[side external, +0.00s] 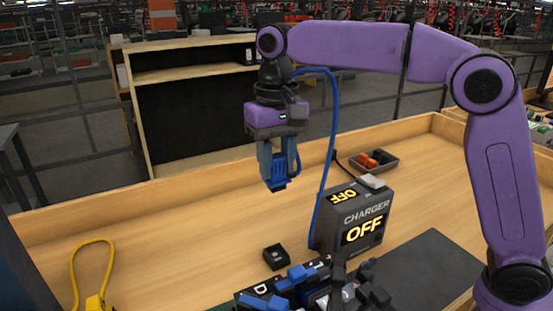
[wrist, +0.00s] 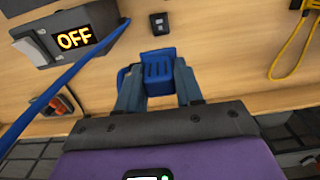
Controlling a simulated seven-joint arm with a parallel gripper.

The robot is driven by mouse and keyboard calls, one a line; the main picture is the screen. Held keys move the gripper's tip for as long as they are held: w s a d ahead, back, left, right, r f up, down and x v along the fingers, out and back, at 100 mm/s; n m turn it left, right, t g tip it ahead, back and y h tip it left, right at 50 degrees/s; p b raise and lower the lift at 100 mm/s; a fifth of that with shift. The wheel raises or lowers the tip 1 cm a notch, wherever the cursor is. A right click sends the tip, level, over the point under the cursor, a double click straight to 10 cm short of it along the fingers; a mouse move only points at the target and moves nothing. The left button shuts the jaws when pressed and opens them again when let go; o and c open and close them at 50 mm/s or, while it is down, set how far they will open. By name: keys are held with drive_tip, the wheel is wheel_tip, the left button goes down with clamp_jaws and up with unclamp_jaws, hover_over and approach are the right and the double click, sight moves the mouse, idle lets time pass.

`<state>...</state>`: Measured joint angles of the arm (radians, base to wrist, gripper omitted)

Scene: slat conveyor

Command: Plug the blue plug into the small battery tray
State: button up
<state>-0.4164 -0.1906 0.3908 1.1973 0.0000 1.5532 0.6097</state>
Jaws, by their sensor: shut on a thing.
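My gripper (side external: 277,168) is shut on the blue plug (side external: 281,176) and holds it high above the wooden table. The plug points down, and its blue cable loops up and then down beside the charger. In the wrist view, the plug (wrist: 158,72) sits between the two fingers of my gripper (wrist: 158,84). A small black box (side external: 276,257), which looks like the small battery tray, lies on the table below the plug, left of the charger. The small box (wrist: 159,23) also shows beyond the plug in the wrist view. They are clearly apart.
A grey charger box (side external: 335,230) shows OFF on its displays. A grey tray (side external: 384,165) with orange items stands behind it. Blue and black parts crowd the front edge. A yellow cable loop (side external: 92,245) is at the left. The table's left middle is clear.

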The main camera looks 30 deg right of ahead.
drive_tip(key=s+a+f, duration=0.1)
drive_tip(key=s+a, duration=0.2)
drive_tip(key=s, duration=2.2)
drive_tip(key=shift+w+f, duration=0.1)
drive_tip(key=shift+f, duration=0.05)
idle(0.5)
drive_tip(key=shift+f, duration=5.4)
drive_tip(key=shift+f, duration=1.15)
drive_tip(key=o, duration=1.1)
drive_tip(key=shift+r, duration=0.1)
wheel_tip(320, 180, up, 17)
drive_tip(key=shift+r, duration=0.15)
